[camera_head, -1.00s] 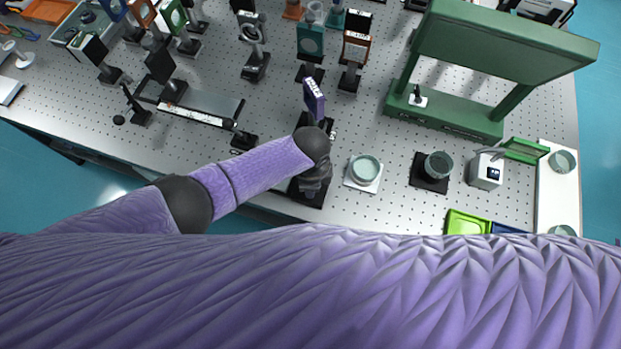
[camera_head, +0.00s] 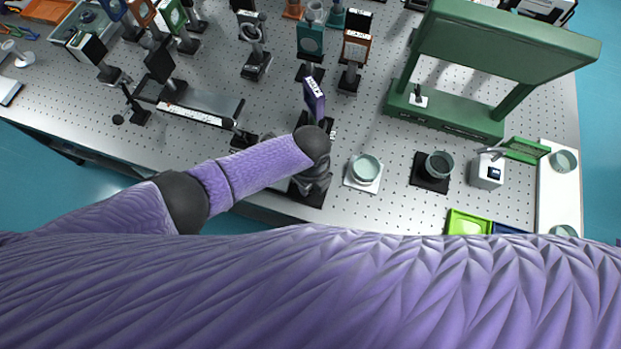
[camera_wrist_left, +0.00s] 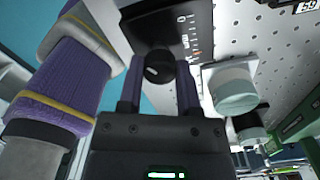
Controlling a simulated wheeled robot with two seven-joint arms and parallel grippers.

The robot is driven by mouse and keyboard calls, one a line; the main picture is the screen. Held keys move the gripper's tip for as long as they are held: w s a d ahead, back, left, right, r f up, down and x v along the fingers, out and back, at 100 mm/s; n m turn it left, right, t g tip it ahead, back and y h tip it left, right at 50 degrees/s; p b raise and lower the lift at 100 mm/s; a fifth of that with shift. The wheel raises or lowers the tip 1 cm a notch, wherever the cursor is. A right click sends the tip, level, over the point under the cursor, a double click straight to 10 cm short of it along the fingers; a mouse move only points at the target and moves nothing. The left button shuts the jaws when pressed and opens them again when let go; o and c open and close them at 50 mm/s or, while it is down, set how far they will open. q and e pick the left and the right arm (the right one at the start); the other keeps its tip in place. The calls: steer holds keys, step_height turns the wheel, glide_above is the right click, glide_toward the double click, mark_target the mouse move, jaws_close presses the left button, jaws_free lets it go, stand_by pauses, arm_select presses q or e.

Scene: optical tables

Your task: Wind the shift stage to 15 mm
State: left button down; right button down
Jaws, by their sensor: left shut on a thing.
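The shift stage is a black body with a white printed scale (camera_wrist_left: 180,28) in the left wrist view. The scale shows a 0 and tick marks, but I cannot read the setting. Its round dark knob (camera_wrist_left: 158,70) faces my left gripper (camera_wrist_left: 158,88), whose two purple fingers are shut on the knob from both sides. My left wrist covers the knob and fingers there. My right gripper is not in view.
Right of the stage are a pale round dish on a white base (camera_head: 365,172), a dark-based round holder (camera_head: 437,167) and a small white box (camera_head: 487,171). A green frame (camera_head: 450,118) stands behind them. A black rail with a scale (camera_head: 200,112) lies to the left.

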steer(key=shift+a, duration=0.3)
arm_select(q)
steer(key=shift+c, duration=1.4)
jaws_free()
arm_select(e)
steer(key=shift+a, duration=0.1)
arm_select(q)
steer(key=shift+r, duration=0.4)
step_height(320, 180, up, 9)
steer(key=p, duration=0.3)
steer(key=shift+p, duration=0.4)
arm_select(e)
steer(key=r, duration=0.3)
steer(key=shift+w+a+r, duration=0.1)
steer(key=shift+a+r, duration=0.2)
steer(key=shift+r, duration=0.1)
